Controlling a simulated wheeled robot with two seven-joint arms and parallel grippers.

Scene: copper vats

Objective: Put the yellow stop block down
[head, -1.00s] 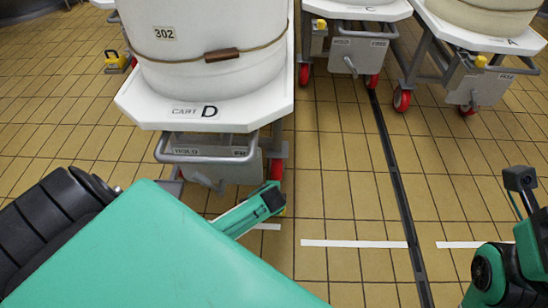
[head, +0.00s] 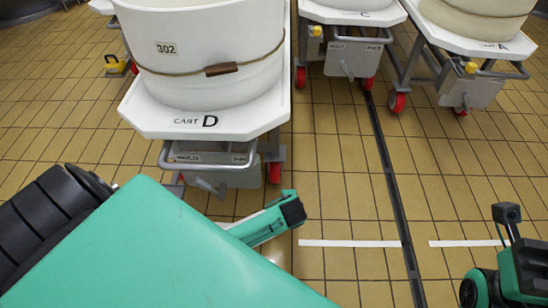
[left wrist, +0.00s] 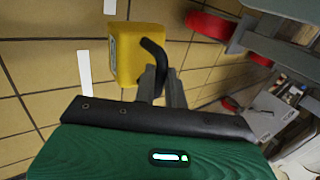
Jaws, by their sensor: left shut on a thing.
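The yellow stop block (left wrist: 125,55), with a black bent handle (left wrist: 155,55), shows in the left wrist view. My left gripper (left wrist: 158,78) is shut on the block's handle, and the block hangs out past the fingers over the tiled floor. I cannot tell whether its underside touches the floor. In the head view my left arm's green casing comes in from the left and ends in front of Cart D; the held block and the fingers are hidden there. My right arm shows at the right edge of the head view, but its fingers do not show.
Cart D (head: 208,122) with a white vat (head: 215,75) stands ahead, on red wheels. Carts C (head: 365,16) and A (head: 488,44) stand behind to the right. Another yellow block (head: 116,66) lies on the floor at far left. White floor lines (head: 350,243) cross clear tiles at centre right.

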